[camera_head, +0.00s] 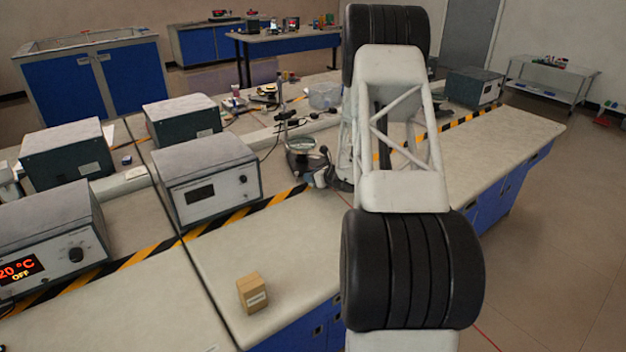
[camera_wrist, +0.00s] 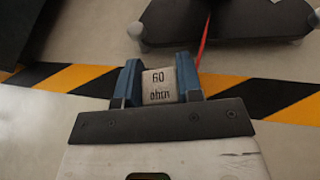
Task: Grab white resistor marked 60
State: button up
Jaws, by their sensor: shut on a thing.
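The white resistor (camera_wrist: 159,86) is a small pale block marked "60 ohm" in dark print. It sits between the two blue fingertips of my gripper (camera_wrist: 158,84) in the wrist view. The fingers press on its left and right sides, so my gripper is shut on it. In the head view my arm covers the gripper and the resistor, and I cannot see either clearly there. I cannot tell whether the resistor touches the bench top below it.
Yellow-black tape (camera_wrist: 70,78) runs across the bench. A dark stand base (camera_wrist: 225,18) and a red wire (camera_wrist: 203,42) lie just beyond the gripper. A brown box (camera_head: 252,293) stands near the bench's front edge. Grey instrument boxes (camera_head: 208,178) stand at left.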

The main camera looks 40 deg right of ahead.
jog(key=shift+r, duration=0.1)
jog(key=shift+r, duration=1.4)
jog(key=shift+s+r, duration=0.1)
jog(key=shift+r, duration=0.25)
jog(key=s+a, duration=0.2)
jog(key=s, duration=0.2)
jog(key=s+a+r, duration=0.1)
jog(key=s+a, duration=0.2)
jog(key=s, duration=0.2)
jog(key=s+a, duration=0.2)
jog(key=s, duration=0.2)
jog(key=shift+s+a+r, duration=0.15)
jog(key=shift+s+a, duration=0.2)
jog(key=shift+a, duration=0.05)
